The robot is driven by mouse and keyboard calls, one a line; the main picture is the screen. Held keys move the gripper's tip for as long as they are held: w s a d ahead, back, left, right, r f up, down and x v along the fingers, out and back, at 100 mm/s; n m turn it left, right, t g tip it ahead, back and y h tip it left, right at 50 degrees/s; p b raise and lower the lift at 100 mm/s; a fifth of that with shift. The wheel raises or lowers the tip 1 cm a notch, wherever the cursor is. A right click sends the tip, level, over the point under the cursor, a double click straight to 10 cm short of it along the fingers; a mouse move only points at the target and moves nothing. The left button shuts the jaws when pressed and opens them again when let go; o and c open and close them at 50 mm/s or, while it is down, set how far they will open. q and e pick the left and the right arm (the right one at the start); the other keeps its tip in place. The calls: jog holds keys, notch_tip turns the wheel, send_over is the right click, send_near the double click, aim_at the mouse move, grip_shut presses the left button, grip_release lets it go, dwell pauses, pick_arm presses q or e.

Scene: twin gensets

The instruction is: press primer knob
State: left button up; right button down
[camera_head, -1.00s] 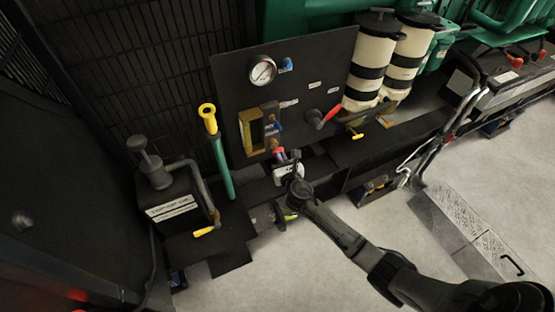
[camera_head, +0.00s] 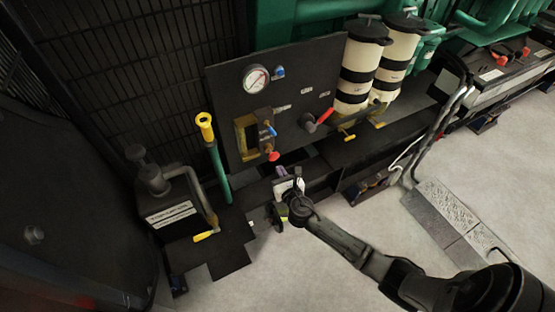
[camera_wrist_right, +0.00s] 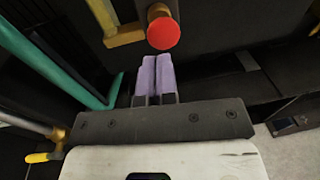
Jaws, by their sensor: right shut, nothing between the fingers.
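A red round knob (camera_head: 273,156), which I take to be the primer knob, sits low on the dark panel (camera_head: 305,95), under the blue-handled valve. It also shows in the right wrist view (camera_wrist_right: 163,33), on a brass stem just beyond my fingertips. My right gripper (camera_head: 281,170) is just below the knob and apart from it in the head view. In the right wrist view its pale purple fingers (camera_wrist_right: 155,62) are pressed together, with nothing between them. My left gripper is in neither view.
A gauge (camera_head: 256,78) and a red-handled valve (camera_head: 318,121) are on the panel. A green pipe with a yellow top (camera_head: 206,127) and a black hand pump (camera_head: 158,185) stand to the left. Two cream canisters (camera_head: 358,78) stand right. Open floor (camera_head: 330,265) lies in front.

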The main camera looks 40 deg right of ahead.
jog(key=p+v, duration=0.1)
jog(key=v, duration=0.6)
jog(key=shift+s, duration=0.25)
dwell(0.9)
dwell(0.3)
